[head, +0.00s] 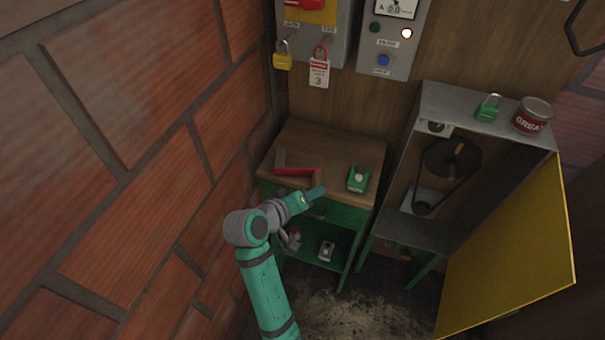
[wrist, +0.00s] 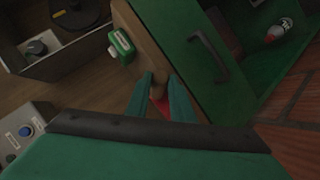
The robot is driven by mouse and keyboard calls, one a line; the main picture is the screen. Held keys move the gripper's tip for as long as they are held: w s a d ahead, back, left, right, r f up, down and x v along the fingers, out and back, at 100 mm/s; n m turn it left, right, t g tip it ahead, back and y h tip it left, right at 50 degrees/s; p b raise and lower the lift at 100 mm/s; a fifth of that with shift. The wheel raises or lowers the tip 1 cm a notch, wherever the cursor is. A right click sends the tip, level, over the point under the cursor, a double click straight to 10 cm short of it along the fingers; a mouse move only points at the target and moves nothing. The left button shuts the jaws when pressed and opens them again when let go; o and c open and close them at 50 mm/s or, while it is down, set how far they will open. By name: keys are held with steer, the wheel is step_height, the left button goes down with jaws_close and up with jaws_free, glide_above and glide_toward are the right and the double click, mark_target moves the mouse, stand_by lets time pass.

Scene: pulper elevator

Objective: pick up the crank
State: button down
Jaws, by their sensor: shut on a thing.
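The crank (head: 298,171) is at the left part of the small workbench top, with a red arm, a grey end piece at its left and a brown handle at its right. My gripper (head: 318,191) is at the bench's front edge, at the handle end. In the wrist view my gripper (wrist: 160,82) has its two teal fingers on either side of the crank's brown handle (wrist: 158,92), shut on it, with a bit of red showing below. Most of the crank is hidden there. I cannot tell whether it touches the bench.
A green device (head: 358,178) stands right of the crank on the workbench (head: 335,139). The green drawer front with its handle (wrist: 208,55) is below. A brick wall (head: 150,150) is close on the left. An open yellow door (head: 515,255) juts out at the right.

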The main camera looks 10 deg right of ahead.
step_height(320, 180, up, 28)
stand_by(1.2)
steer(key=c, duration=2.5)
jaws_free()
jaws_close()
steer(key=shift+f, duration=0.1)
